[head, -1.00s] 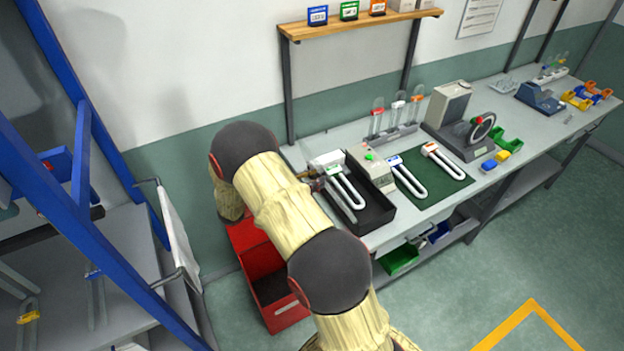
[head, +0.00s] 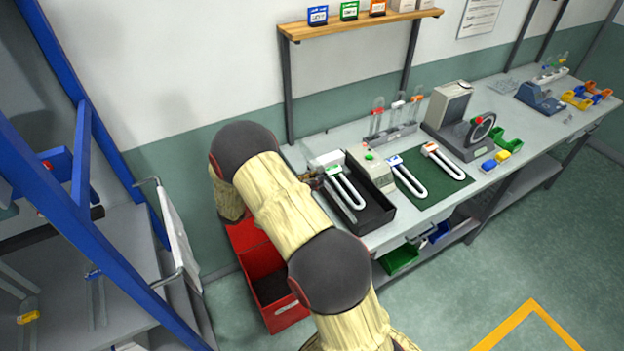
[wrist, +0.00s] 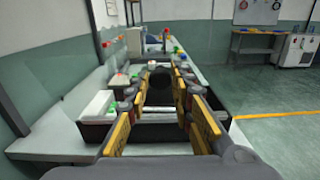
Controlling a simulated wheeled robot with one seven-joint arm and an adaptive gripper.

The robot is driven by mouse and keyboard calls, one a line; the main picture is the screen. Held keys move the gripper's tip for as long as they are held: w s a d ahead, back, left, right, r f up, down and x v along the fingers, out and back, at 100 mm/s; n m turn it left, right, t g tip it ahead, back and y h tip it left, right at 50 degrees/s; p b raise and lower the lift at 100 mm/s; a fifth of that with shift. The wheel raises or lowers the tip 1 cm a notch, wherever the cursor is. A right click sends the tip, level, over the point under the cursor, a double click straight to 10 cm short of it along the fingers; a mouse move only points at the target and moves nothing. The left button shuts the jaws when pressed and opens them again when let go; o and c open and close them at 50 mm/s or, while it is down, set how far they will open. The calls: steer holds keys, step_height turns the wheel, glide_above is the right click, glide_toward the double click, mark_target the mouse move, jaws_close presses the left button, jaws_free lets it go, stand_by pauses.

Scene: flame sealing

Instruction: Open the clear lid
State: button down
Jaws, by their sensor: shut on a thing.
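My gripper (head: 314,182) reaches the left side of the black tray (head: 376,219) on the bench in the head view; my arm hides much of it. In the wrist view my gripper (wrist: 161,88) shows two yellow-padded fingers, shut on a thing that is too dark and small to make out. A white piece with a green label (head: 327,158) and a white U-shaped tube (head: 357,196) lie at the black tray, beside my gripper. I cannot clearly make out the clear lid in either view, nor whether it is raised.
A white box with a green button (head: 373,170) stands right of the tray. A green mat (head: 445,187) holds more U-shaped tubes. A tube rack (head: 392,134) and a grey machine (head: 446,105) stand behind. A red bin (head: 285,316) is below; a blue frame (head: 62,85) is left.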

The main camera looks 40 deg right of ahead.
mark_target(324, 171)
steer(key=shift+s+d+r+y+p, duration=0.15)
steer(key=shift+d+r+y+p, duration=0.55)
steer(key=shift+p, duration=0.45)
steer(key=shift+s+d+r+y+p, duration=0.2)
steer(key=shift+d+y+p, duration=0.1)
steer(key=shift+d+p, duration=0.3)
steer(key=shift+d, duration=0.1)
steer(key=shift+f, duration=0.1)
steer(key=c, duration=1.6)
jaws_free()
steer(key=shift+o, duration=0.2)
steer(key=v, duration=1.2)
steer(key=shift+r, duration=0.2)
